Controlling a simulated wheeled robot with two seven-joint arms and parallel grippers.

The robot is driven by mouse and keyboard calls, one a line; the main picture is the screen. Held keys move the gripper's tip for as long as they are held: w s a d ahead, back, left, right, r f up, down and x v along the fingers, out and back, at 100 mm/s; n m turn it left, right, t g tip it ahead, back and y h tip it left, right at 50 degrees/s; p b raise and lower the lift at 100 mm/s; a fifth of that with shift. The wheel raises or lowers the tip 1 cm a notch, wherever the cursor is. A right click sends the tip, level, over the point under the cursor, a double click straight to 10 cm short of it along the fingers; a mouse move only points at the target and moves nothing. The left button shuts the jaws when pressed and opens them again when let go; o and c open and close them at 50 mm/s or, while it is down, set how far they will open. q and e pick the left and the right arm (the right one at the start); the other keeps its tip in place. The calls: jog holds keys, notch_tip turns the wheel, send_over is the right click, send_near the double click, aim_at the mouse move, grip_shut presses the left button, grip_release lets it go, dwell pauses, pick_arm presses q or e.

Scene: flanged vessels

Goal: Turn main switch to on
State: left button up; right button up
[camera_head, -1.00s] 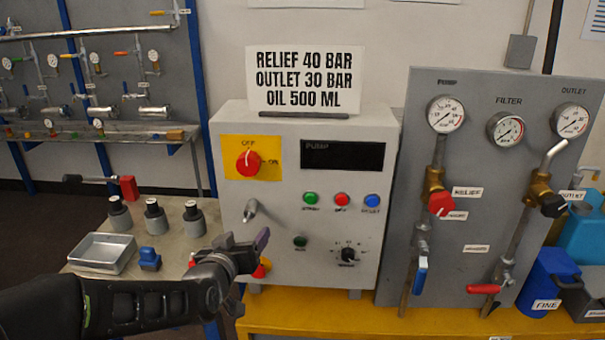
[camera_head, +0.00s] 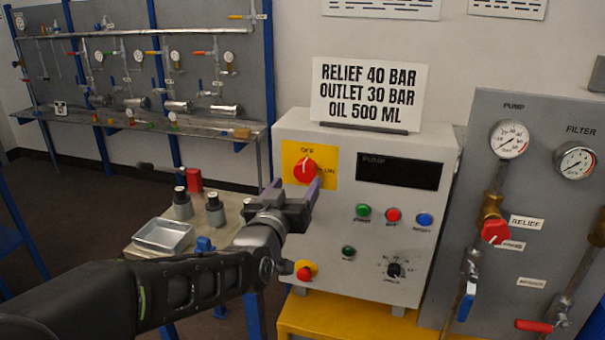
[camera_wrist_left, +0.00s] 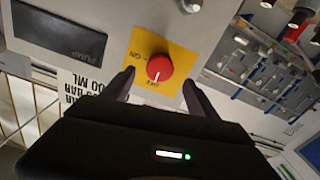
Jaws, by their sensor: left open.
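The main switch (camera_head: 305,171) is a red round knob on a yellow plate (camera_head: 329,174) at the upper left of the grey pump control box (camera_head: 285,240). Its white mark points up at OFF; ON is printed to its right. My left gripper (camera_head: 296,190) is open just in front of and below the knob. In the left wrist view the knob (camera_wrist_left: 159,68) shows between and beyond the two spread fingers (camera_wrist_left: 158,82), with no clear contact. My right gripper is not in view.
Green, red and blue buttons (camera_head: 393,215) and a small black selector (camera_head: 395,271) sit on the same box. A red emergency button (camera_head: 304,273) is below my gripper. A grey gauge panel (camera_head: 540,200) stands right. A bench with a metal tray (camera_head: 163,236) is left.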

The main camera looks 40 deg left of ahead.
aim_at(303, 174)
pick_arm(q)
jog(key=p+x, duration=0.1)
jog(key=x, duration=0.4)
jog(key=shift+w, duration=0.1)
jog(key=shift+c, duration=0.5)
jog(key=c, duration=1.3)
jog(key=shift+o, duration=0.2)
